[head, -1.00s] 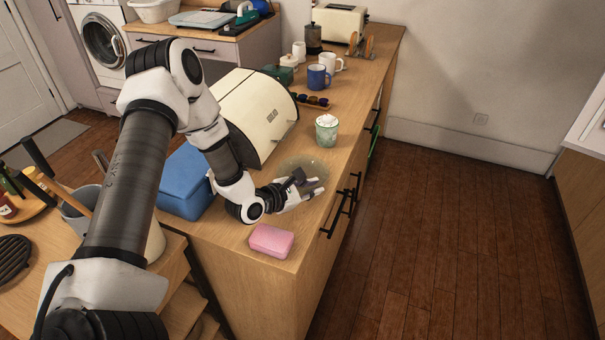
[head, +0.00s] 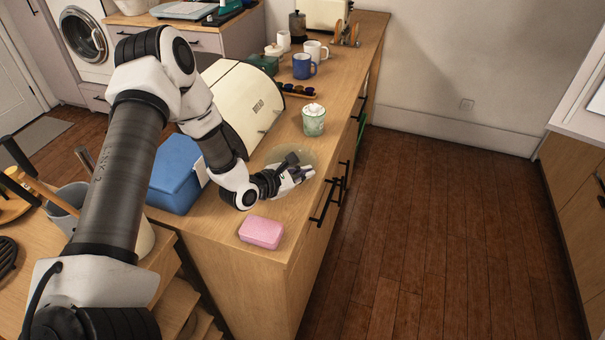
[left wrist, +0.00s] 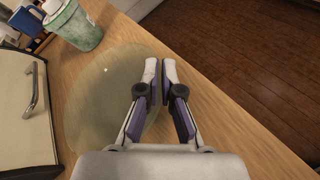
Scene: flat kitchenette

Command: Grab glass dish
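The glass dish (head: 276,154) is a round, clear, faintly greenish dish lying on the wooden counter, just in front of the green-patterned cup. In the left wrist view the dish (left wrist: 100,98) fills the area left of the fingers. My left gripper (head: 309,172) is at the dish's near right rim, low over the counter. In the left wrist view its fingertips (left wrist: 160,68) are close together, with the dish's edge running between them. The fingers cover that part of the rim. My right gripper is not in view.
A green-patterned cup (head: 313,123) stands just behind the dish. A cream bread box (head: 240,103) and a blue box (head: 175,175) are to the left. A pink soap-like block (head: 261,232) lies nearer the front. The counter's right edge is close to the gripper.

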